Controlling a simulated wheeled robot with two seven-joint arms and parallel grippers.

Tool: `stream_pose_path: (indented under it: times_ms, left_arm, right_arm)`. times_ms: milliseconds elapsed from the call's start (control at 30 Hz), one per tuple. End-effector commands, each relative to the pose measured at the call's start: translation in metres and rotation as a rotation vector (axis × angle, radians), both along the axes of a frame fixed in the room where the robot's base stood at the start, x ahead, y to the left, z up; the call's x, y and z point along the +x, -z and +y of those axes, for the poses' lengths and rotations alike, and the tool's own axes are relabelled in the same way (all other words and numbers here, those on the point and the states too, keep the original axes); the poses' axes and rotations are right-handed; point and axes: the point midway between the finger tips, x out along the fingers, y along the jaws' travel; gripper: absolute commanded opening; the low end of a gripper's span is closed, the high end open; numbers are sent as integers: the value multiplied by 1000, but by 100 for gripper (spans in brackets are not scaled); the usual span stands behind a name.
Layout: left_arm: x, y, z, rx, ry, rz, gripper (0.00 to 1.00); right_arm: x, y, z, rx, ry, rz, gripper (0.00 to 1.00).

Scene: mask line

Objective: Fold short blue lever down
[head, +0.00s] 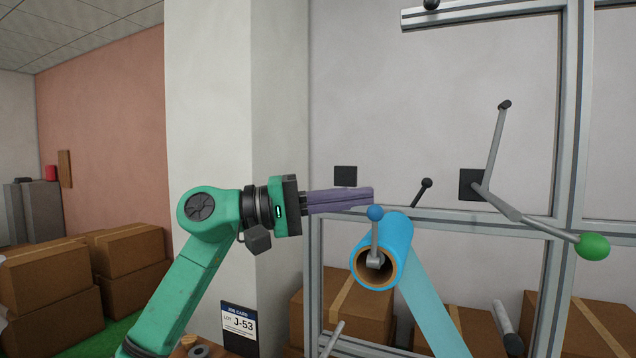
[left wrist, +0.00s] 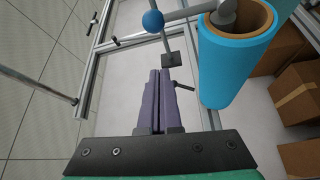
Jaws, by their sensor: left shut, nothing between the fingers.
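The short blue lever is a grey rod with a blue ball knob (head: 375,213), standing nearly upright from a hub in the end of a blue film roll (head: 397,239). The knob also shows in the left wrist view (left wrist: 153,21), beyond my fingertips, with the roll (left wrist: 232,65) to its right. My left gripper (head: 371,196) has purple fingers pressed together with nothing between them. In the head view its tips appear just above the knob; the wrist view shows a gap between them (left wrist: 160,71) and the knob. My right gripper is not in view.
A long grey lever with a green knob (head: 592,246) sits at the right on the metal frame (head: 574,130). A short black-knobbed lever (head: 422,192) stands behind the roll. Cardboard boxes (head: 478,328) lie below. A job card (head: 239,327) stands at lower left.

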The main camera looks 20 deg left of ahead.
Motion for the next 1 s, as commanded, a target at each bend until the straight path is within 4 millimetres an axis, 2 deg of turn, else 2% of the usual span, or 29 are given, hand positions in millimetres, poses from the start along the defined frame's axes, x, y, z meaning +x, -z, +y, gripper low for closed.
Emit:
stream_pose_path:
  times_ms: [33,200,300,667,1000]
  left_arm:
    - [5,-8,-10,-1,3,0,0]
    - [-25,5,-13,1,0,0,0]
    - [-33,6,-15,0,0,0,0]
    - [-35,7,-15,-1,0,-2,0]
    - [-38,8,-15,-1,0,-50,0]
  right_arm:
    - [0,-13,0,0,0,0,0]
    - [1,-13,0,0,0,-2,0]
    - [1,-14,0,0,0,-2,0]
    - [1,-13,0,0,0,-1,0]
    - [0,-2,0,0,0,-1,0]
